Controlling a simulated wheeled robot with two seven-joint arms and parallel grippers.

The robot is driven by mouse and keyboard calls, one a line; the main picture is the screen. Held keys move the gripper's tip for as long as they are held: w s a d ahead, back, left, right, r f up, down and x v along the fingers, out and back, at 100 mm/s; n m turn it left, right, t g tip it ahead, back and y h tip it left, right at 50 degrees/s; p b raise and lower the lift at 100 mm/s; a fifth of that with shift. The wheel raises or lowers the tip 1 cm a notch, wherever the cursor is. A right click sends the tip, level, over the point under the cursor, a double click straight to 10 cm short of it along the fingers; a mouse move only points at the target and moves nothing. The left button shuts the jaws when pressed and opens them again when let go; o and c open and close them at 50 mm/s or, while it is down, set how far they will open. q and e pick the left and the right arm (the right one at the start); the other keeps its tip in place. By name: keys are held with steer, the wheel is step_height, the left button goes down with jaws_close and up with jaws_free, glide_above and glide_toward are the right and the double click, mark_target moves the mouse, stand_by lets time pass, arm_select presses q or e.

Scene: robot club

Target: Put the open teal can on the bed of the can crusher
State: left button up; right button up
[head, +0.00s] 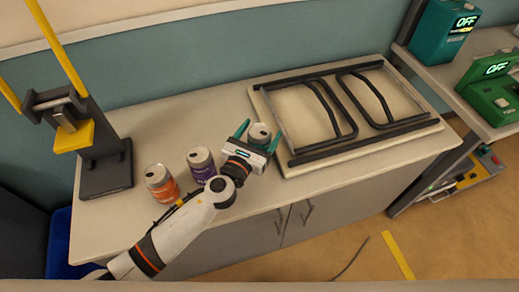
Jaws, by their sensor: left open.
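The teal can (260,133) stands upright on the counter, with a dark opening in its top. My left gripper (261,128) is open, with one teal finger on each side of this can; I cannot tell whether they touch it. The gripper body hides the can's lower part. The can crusher (106,165) stands at the counter's left end, a dark upright frame with a yellow block and a long yellow handle raised. I see no can in it, though its bed is hard to make out. My right gripper is not in view.
An orange can (161,184) and a purple can (201,164) stand between the crusher and the teal can, close to my left arm. A folded black-framed table (277,150) lies on the counter's right half. The counter (180,128) is clear behind the cans.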

arm_select(q)
steer(key=c, duration=1.4)
steer(key=shift+r, duration=0.1)
steer(key=shift+c, duration=0.2)
